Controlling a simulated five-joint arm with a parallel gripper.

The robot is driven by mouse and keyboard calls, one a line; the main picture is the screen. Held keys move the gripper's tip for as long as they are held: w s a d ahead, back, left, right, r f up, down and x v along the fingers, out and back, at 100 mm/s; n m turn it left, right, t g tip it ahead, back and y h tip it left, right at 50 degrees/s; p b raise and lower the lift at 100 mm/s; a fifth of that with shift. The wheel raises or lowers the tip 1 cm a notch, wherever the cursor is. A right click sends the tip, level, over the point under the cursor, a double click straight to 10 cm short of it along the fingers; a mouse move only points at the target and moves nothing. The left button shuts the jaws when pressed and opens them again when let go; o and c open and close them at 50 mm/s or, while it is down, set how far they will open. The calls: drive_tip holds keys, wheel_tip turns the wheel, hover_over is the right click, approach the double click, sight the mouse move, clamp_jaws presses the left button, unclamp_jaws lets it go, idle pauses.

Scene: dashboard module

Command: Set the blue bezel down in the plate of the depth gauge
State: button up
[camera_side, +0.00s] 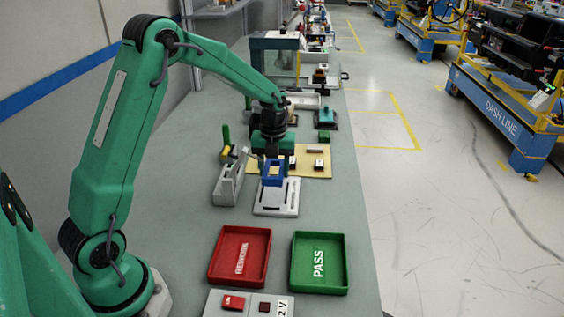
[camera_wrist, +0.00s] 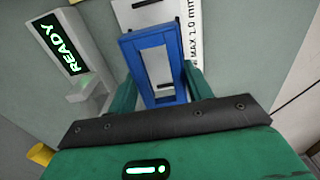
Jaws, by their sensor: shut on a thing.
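The blue bezel (camera_side: 272,174) is a small rectangular frame with an open middle. My gripper (camera_side: 270,157) is shut on it and holds it above the table. In the wrist view the bezel (camera_wrist: 149,38) sits between my green fingers (camera_wrist: 160,90). Below and in front of it is a pale slotted plate (camera_side: 278,204), marked "MAX 2.0 mm" in the wrist view (camera_wrist: 193,30) and partly hidden by the bezel. Left of it stands a grey device (camera_side: 230,180) with a lit "READY" screen (camera_wrist: 70,48). I cannot tell which of these is the depth gauge's plate.
A red tray (camera_side: 211,266) and a green PASS tray (camera_side: 319,291) lie nearer the camera. A tan board (camera_side: 318,172) with small parts is behind the bezel. The table is bare left of the grey device.

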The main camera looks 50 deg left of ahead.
sight(274, 193)
drive_tip(key=shift+f, duration=1.95)
drive_tip(key=shift+f, duration=0.85)
idle(0.5)
drive_tip(key=o, duration=1.1)
drive_tip(key=shift+c, duration=0.2)
drive_tip(key=shift+r, duration=0.1)
wheel_tip(274, 193, up, 8)
drive_tip(key=shift+f, duration=0.2)
drive_tip(key=shift+r, duration=0.1)
